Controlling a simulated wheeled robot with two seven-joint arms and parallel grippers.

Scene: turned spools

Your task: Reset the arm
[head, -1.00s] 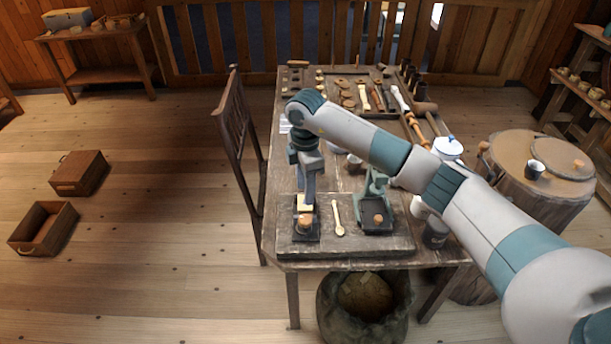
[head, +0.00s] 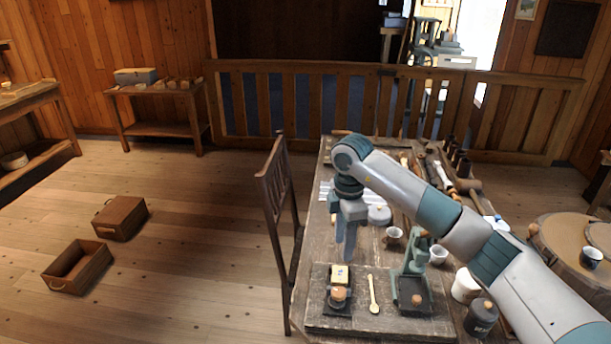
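My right gripper (head: 348,248) points down above the left part of the work board (head: 355,325) on the table. It looks apart from the things below it, and I see it too edge-on to tell how wide its fingers stand. Below it a small dark tray (head: 338,309) holds a turned orange-brown piece (head: 338,294), with a pale yellow block (head: 340,273) just behind. My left gripper is out of view.
A wooden spoon (head: 374,294) lies right of the tray. A green press-like stand (head: 411,262) is beyond it, near cups and a dark jar (head: 481,318).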

